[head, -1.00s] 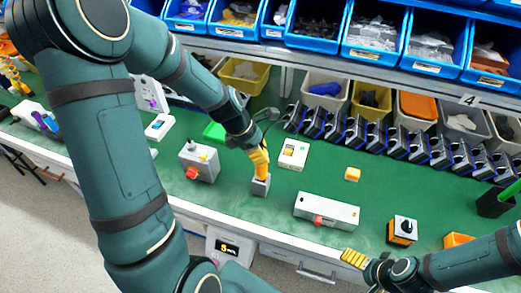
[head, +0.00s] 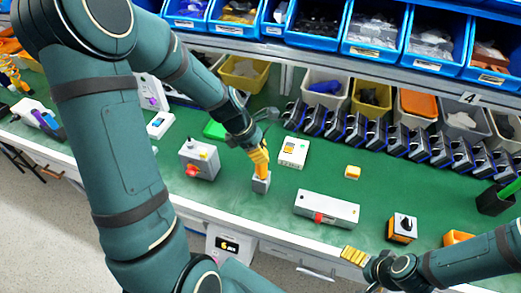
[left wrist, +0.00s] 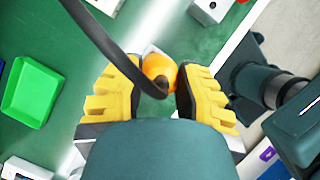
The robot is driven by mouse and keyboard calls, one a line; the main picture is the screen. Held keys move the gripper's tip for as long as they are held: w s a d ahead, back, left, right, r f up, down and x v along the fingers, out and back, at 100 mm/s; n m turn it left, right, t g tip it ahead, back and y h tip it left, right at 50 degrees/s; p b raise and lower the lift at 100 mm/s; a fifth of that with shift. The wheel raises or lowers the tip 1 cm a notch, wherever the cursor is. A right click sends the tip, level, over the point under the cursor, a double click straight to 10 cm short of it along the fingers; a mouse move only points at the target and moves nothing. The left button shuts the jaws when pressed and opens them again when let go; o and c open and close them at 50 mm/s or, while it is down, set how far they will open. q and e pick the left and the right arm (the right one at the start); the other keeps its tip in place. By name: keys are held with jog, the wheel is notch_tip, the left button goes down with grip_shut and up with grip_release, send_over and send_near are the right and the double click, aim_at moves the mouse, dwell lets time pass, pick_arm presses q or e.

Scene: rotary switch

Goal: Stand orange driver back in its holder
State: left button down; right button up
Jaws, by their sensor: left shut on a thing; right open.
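My left gripper (head: 259,165) is over a small grey holder block (head: 261,183) on the green bench, near its front edge. In the left wrist view its yellow fingers (left wrist: 160,92) are shut on the orange driver (left wrist: 158,70), whose rounded orange handle shows between them. The driver's shaft is hidden, and I cannot tell how far it sits in the holder; a pale edge of the holder shows just beyond the handle. My right gripper (head: 354,257) is at the bench's front edge, open and apart from the other things.
A grey box with a red button (head: 199,160) stands left of the holder. A long white box with a red button (head: 326,209) is to the right. A white switch box (head: 293,152) is behind. A rotary switch (head: 403,228) is further right. Bins line the back.

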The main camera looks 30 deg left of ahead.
pick_arm(q)
jog(key=c, duration=0.5)
grip_release()
jog(key=shift+c, duration=0.2)
jog(key=v, duration=1.2)
